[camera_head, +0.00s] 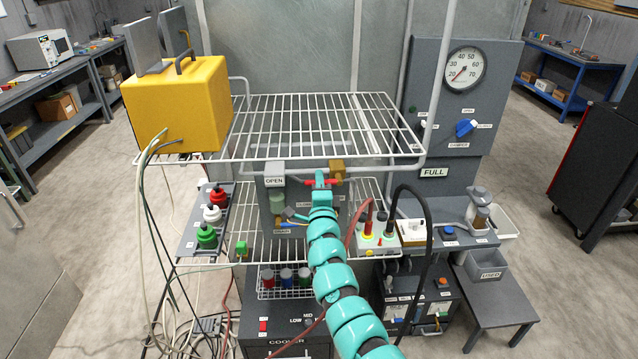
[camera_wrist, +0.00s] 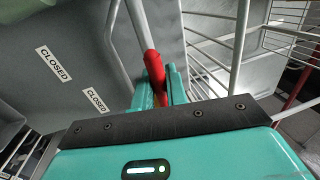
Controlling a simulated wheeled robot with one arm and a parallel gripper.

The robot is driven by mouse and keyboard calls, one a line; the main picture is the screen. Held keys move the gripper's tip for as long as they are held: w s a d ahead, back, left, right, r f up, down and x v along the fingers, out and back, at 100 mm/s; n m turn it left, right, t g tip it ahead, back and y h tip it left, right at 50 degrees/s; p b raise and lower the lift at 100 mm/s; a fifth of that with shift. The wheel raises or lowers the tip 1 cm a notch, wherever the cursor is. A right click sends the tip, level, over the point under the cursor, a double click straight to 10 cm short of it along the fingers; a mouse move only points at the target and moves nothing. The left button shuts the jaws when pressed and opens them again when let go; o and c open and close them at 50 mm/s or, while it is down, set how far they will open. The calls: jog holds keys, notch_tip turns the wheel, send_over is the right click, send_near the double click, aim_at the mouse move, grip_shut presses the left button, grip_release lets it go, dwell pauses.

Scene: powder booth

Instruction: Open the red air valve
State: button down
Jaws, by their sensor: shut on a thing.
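The red air valve handle (camera_wrist: 153,66) is between the fingertips of my gripper (camera_wrist: 162,86) in the wrist view, and the fingers are shut on it. In the head view the red handle (camera_head: 329,182) lies roughly level at a pipe below the upper wire shelf, beside a brass fitting (camera_head: 338,169). An OPEN label (camera_head: 274,181) is on the grey panel to its left. My gripper (camera_head: 320,184) reaches up to the handle from below and hides part of it. In the wrist view, two CLOSED labels, one of them larger (camera_wrist: 53,63), are on the panel to the left.
The upper wire shelf (camera_head: 300,118) holds a yellow box (camera_head: 178,105). A gauge panel (camera_head: 460,115) with a blue damper knob stands at right. Grey pipes run close to the handle. A black cable (camera_head: 428,240) loops right of my arm.

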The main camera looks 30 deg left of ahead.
jog(key=shift+f, duration=0.2)
jog(key=c, duration=1.6)
grip_release()
jog(key=shift+o, duration=0.5)
jog(key=shift+d+r, duration=0.15)
jog(key=shift+s, duration=0.1)
jog(key=b+v, duration=0.5)
jog(key=v, duration=1.2)
jog(key=shift+d, duration=0.15)
jog(key=shift+s, duration=0.1)
